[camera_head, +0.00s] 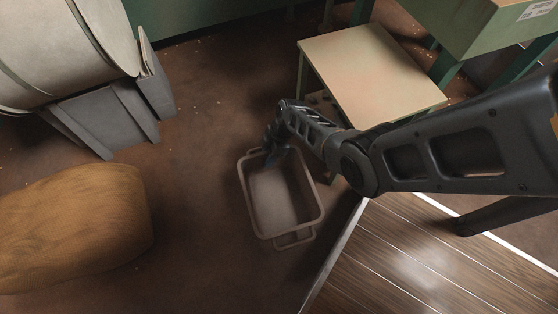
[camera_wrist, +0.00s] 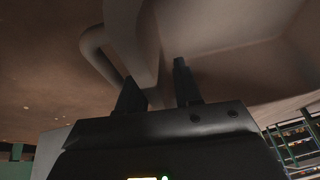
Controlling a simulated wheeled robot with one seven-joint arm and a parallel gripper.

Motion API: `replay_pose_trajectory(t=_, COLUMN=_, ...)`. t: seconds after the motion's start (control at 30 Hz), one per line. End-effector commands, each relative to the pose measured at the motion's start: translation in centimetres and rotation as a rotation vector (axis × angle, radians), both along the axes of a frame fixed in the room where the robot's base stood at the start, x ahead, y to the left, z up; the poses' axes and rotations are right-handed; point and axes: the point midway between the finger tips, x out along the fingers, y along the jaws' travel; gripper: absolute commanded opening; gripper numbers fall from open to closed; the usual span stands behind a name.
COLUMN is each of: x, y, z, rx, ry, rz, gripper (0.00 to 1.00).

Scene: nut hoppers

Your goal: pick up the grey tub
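The grey tub (camera_head: 268,203) stands on the brown floor in the middle of the head view, empty as far as I can see. A loop handle (camera_head: 293,240) shows at its near end. My gripper (camera_head: 270,148) is at the tub's far end, pointing down, and hides part of that rim. In the wrist view, the fingers of my gripper (camera_wrist: 156,75) stand apart, with the tub's rim (camera_wrist: 144,45) running between them. A loop handle (camera_wrist: 93,45) curves beside the left finger. A gap shows between the rim and the right finger.
A low table (camera_head: 370,75) with a pale top stands just behind and right of the tub. A wooden platform (camera_head: 400,260) lies to the right. A tan sack (camera_head: 75,228) lies at left, near a grey bin (camera_head: 105,115). Floor left of the tub is clear.

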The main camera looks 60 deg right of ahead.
Motion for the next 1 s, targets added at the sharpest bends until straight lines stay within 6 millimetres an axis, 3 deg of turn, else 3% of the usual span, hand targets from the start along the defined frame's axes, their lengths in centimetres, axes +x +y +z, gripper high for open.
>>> replay_pose_trajectory(t=0.77, x=0.01, y=-0.03, z=-0.49, rx=-0.001, ry=-0.001, rz=0.001, gripper=0.34)
replay_pose_trajectory(t=1.0, x=0.00, y=-0.02, z=-0.49, rx=0.000, ry=0.000, rz=0.001, gripper=0.11)
